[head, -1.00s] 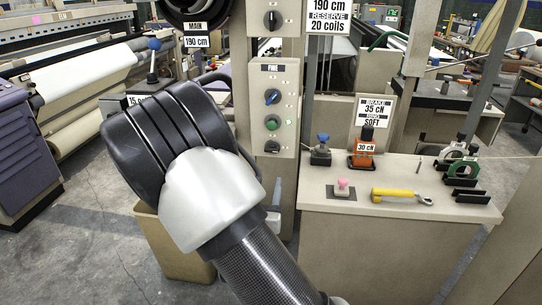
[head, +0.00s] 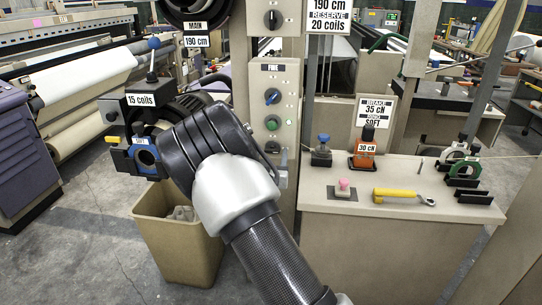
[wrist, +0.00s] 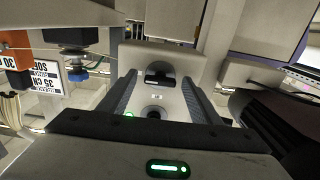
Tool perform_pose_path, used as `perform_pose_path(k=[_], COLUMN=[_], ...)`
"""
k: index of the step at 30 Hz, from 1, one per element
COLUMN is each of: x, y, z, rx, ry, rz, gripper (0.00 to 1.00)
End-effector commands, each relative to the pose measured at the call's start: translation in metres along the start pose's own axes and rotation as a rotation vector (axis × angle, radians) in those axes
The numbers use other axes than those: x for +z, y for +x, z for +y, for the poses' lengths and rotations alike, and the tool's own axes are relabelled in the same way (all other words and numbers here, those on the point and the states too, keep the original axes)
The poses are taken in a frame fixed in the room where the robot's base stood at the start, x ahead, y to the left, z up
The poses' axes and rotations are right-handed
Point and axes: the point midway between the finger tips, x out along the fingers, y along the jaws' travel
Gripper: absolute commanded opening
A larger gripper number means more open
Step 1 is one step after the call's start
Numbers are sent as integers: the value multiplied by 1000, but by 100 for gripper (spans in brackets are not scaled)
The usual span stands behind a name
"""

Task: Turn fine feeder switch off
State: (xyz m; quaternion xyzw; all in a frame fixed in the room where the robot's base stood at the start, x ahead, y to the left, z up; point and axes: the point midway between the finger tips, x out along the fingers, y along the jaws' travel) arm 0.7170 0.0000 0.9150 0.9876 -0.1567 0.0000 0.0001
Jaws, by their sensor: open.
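The narrow beige panel labelled FINE (head: 261,80) stands upright in the middle of the head view. It carries a blue knob (head: 272,96), a green button (head: 273,122) and a dark knob (head: 271,147) near its lower end. The wrist view is upside down and shows a black knob (wrist: 158,80) on the panel between the fingers of my gripper (wrist: 160,77). The fingers are apart, one on each side of this knob, with nothing held. Contact cannot be told.
A block labelled 15 coils (head: 141,99) and a beige bin (head: 168,247) are at left. Floor is open at lower left.

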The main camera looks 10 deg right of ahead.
Motion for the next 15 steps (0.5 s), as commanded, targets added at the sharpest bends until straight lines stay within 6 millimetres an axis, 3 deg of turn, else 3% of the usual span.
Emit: perform_pose_path(k=[7,15], x=[0,0], y=[1,1], z=[0,0], rx=[0,0], ry=[0,0], rz=[0,0], gripper=[58,17])
